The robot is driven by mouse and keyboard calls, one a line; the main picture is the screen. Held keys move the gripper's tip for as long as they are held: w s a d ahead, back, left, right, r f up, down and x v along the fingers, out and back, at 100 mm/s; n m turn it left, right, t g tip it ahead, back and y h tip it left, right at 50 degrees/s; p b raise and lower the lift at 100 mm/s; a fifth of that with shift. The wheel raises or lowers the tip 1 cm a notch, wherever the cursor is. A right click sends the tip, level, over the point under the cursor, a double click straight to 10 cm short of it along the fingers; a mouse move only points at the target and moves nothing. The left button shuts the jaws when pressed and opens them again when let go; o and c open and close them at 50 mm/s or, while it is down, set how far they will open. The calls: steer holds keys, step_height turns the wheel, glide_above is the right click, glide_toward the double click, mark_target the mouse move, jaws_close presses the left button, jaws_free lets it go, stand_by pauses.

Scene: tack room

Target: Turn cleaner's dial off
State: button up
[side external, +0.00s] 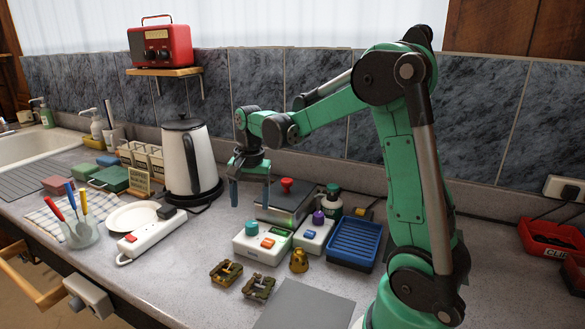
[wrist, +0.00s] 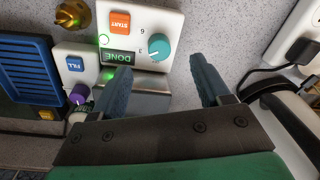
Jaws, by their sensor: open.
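The white control unit (side external: 262,256) stands on the counter in front of a grey metal box. It bears a teal dial (side external: 252,227), an orange button (side external: 268,243) and a lit green display. In the wrist view the teal dial (wrist: 159,47) has the numbers 6 and 3 beside it; its exact setting is too small to tell. The orange button (wrist: 120,22) reads START and the display (wrist: 121,57) reads DONE. My gripper (side external: 250,194) is open and empty, pointing down above the counter. In the wrist view my gripper's fingers (wrist: 160,70) straddle the dial's line, apart from it.
A second white unit (side external: 313,238) with a purple knob (side external: 318,217) and blue FILL button (wrist: 75,64) is alongside. The grey box has a red-knobbed lid (side external: 287,185). A kettle (side external: 188,155), power strip (side external: 150,237), blue tray (side external: 353,244) and brass bell (side external: 299,261) are nearby.

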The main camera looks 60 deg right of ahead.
mark_target(252, 224)
steer(key=shift+d+f, duration=0.25)
steer(key=shift+f, duration=0.35)
steer(key=shift+w+f, duration=0.15)
steer(key=shift+f, duration=2.25)
jaws_close()
